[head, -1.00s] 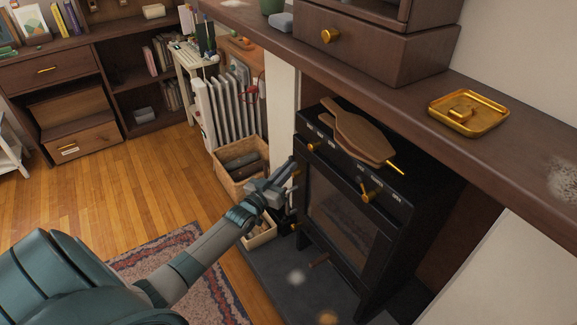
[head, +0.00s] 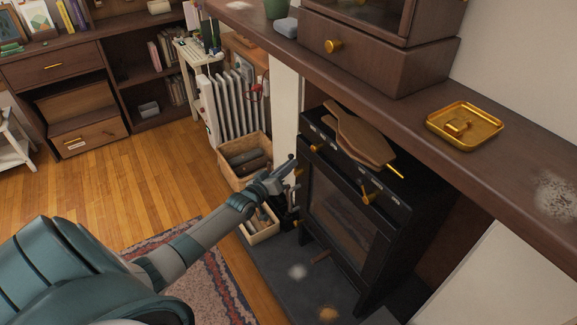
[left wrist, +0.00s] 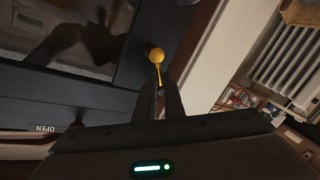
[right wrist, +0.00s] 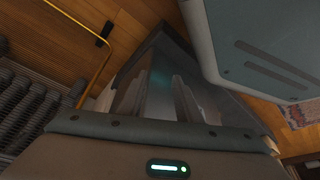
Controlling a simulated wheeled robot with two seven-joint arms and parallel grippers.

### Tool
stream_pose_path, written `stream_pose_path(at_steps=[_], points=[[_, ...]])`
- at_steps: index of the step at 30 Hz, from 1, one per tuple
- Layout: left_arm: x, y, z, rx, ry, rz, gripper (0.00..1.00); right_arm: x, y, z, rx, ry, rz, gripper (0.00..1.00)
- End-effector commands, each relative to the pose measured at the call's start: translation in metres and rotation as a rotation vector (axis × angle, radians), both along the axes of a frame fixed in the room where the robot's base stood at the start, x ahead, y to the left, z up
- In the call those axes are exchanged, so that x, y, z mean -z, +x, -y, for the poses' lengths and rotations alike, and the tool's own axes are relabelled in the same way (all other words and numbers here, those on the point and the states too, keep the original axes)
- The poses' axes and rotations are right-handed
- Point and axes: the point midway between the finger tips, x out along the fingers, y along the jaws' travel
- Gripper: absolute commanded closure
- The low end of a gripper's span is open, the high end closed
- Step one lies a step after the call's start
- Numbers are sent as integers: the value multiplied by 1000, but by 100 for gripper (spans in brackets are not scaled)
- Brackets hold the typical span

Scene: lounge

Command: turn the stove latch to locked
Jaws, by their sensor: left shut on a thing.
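The black stove (head: 345,215) stands under the shelf. Its latch (left wrist: 156,54) is a brass ball on a thin stem beside the glass door, in the left wrist view. My left gripper (head: 290,168) is at the left edge of the stove front in the head view. In its own wrist view the left gripper (left wrist: 160,92) is shut on the latch stem, with the ball showing past the fingertips. The word OPEN is on the stove face. The latch is mostly hidden by the gripper in the head view. My right gripper (right wrist: 157,85) is open and empty, low over the floor.
A basket (head: 244,160) and a white radiator (head: 235,105) stand left of the stove. A brass tray (head: 464,126) sits on the shelf. Open floor lies at left.

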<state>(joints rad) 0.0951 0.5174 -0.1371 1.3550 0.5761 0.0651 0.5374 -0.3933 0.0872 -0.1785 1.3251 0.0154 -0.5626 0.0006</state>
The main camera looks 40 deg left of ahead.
Motion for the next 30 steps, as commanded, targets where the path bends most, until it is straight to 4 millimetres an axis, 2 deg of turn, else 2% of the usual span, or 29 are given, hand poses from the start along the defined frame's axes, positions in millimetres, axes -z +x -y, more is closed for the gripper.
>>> stream_pose_path(at_steps=[7,9,10,23,30], points=[[-2,1,-2,-2,-1,3,100,0,0,0,0,0,0,69],[-2,1,-2,-2,-1,3,79,0,0,0,0,0,-1,69],[-2,1,-2,-2,0,3,72,0,0,0,0,0,-1,69],[0,-3,-1,-1,0,0,72,0,-1,0,-1,-1,-2,69],[-2,-20,0,0,0,0,72,-2,2,-1,-1,1,9,69]])
